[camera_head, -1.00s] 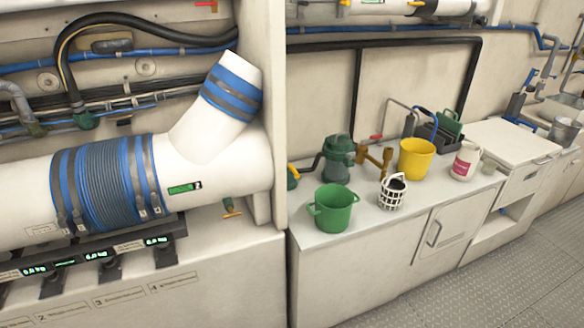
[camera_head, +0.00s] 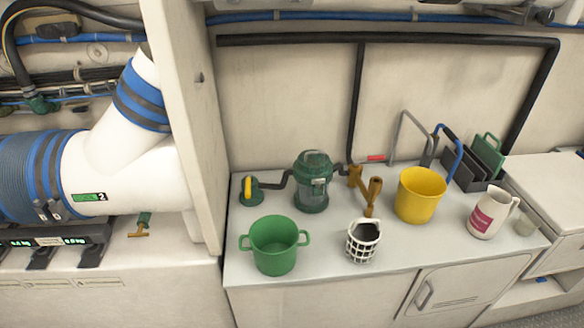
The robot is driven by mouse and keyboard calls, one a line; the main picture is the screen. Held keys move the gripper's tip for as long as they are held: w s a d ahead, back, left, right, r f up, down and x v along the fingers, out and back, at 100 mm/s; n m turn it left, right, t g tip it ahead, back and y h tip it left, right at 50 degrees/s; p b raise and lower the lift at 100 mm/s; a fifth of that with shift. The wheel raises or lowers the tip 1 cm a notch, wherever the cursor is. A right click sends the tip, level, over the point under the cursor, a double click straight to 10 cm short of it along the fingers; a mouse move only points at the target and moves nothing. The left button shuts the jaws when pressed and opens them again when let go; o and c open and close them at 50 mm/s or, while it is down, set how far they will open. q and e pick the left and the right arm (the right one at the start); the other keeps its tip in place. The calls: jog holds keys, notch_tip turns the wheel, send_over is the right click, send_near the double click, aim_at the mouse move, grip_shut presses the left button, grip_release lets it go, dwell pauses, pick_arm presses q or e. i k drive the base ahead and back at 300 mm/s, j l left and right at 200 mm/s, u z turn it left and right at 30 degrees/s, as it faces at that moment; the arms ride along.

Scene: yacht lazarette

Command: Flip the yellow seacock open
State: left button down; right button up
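The yellow seacock handle (camera_head: 247,187) sits on a round green base at the back left of the white counter, close to the tall partition. A dark pipe leads from it to a green strainer with a clear bowl (camera_head: 312,183). The handle looks upright, but it is small here and I cannot tell its exact set. Neither of my grippers is in view.
On the counter (camera_head: 330,268) stand a green pot (camera_head: 275,245), a white basket (camera_head: 362,241), a yellow bucket (camera_head: 419,195), a white jug (camera_head: 492,213) and a bronze fitting (camera_head: 369,190). The partition (camera_head: 187,120) rises just left of the seacock.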

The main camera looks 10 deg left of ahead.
aim_at(247, 195)
jog(key=i+l, duration=0.15)
jog(key=l, duration=0.2)
jog(key=i+l, duration=0.2)
jog(key=l, duration=0.15)
jog(key=i+l, duration=0.15)
jog(key=l, duration=0.2)
jog(key=i+l+u, duration=0.1)
jog(key=l, duration=0.25)
jog(key=i, duration=0.05)
